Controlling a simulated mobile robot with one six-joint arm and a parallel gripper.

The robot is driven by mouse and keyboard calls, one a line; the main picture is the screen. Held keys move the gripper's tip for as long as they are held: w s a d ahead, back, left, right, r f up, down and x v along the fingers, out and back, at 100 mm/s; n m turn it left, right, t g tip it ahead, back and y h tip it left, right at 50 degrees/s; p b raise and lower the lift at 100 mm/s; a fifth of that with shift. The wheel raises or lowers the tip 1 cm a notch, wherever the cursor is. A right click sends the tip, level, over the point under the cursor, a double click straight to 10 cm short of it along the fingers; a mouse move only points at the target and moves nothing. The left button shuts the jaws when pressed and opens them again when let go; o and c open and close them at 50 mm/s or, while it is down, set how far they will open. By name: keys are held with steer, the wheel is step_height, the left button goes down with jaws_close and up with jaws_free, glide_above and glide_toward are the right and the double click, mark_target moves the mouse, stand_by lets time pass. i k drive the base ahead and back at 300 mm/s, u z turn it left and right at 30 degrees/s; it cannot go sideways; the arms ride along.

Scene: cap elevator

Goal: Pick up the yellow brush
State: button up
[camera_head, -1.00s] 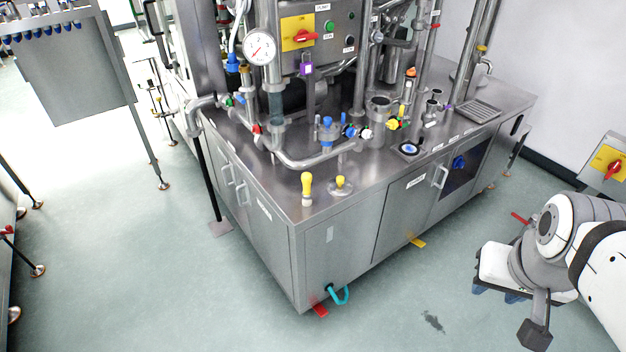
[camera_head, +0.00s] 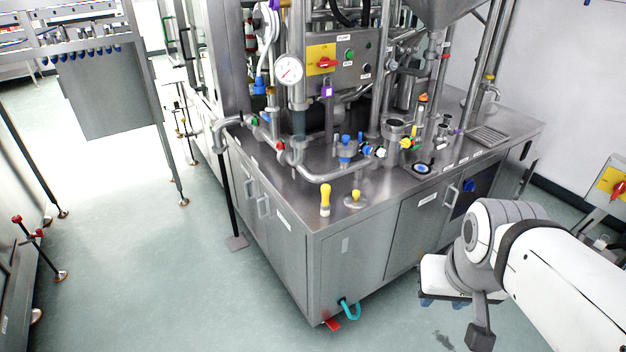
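The yellow brush (camera_head: 325,200) appears to be the upright yellow-handled item with a pale lower end, standing on the front corner of the steel counter (camera_head: 385,187). A second yellow-knobbed item (camera_head: 355,198) with a round metal base stands just to its right. My gripper (camera_head: 441,301) is at the lower right, at the end of my white and grey arm. It looks like a white block with dark blue tips pointing down. It is well apart from the brush, to its right and in front of the counter. Whether its fingers are open is too small to tell.
Behind the brush stand pipes, a pressure gauge (camera_head: 289,69), valves and a control box (camera_head: 338,62). A teal hose loop (camera_head: 350,310) sticks out low at the counter's front corner. The green floor in front is clear. A grey switch stand (camera_head: 608,185) is at the right edge.

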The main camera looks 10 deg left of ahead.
mark_target(326, 189)
steer(key=u, duration=0.15)
steer(key=i, duration=1)
steer(key=u, duration=0.05)
